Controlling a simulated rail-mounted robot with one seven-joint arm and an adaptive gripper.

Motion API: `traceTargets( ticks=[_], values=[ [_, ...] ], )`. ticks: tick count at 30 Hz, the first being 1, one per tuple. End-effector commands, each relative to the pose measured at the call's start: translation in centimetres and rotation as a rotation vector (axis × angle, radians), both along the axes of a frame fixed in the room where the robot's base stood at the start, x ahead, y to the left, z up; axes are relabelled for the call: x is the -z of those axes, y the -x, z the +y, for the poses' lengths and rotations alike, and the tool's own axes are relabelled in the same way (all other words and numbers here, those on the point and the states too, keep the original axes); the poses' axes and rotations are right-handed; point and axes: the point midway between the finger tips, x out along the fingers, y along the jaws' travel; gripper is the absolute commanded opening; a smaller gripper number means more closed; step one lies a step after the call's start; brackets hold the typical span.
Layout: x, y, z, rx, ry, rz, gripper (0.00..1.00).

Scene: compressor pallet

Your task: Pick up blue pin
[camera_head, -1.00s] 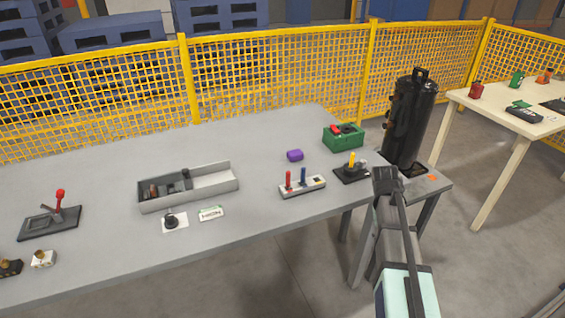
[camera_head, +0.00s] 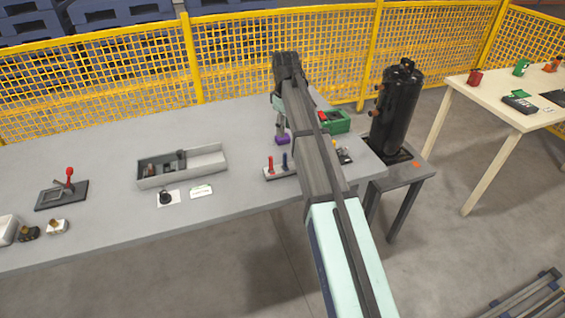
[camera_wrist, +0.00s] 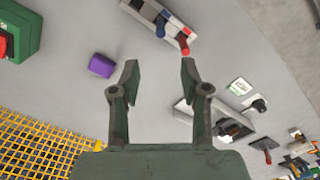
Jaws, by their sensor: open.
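The blue pin (camera_head: 285,160) stands upright in a small grey holder (camera_head: 276,175) beside a red pin (camera_head: 271,165), near the right end of the grey table. In the wrist view the blue pin (camera_wrist: 160,26) is ahead of the jaws, with the red pin (camera_wrist: 184,45) closer to the right fingertip. My gripper (camera_head: 280,130) is over the table behind the holder in the head view, pointing down. In the wrist view my gripper (camera_wrist: 160,68) is open, with bare table between its fingers. My arm hides part of the holder's right side in the head view.
A purple block (camera_wrist: 102,65) lies left of my fingers in the wrist view. A green box (camera_head: 338,124) stands right of my arm, with a black cylinder (camera_head: 396,112) beyond. A grey tray (camera_head: 212,164) is left of the holder. Yellow fencing (camera_head: 230,68) runs behind the table.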

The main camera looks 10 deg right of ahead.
Motion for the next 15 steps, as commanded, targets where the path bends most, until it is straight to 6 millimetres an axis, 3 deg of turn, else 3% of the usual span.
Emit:
traceTargets(
  ticks=[15],
  values=[
    [9.1,0.1,0.0,0.003,0.0,0.003,0.45]
  ],
)
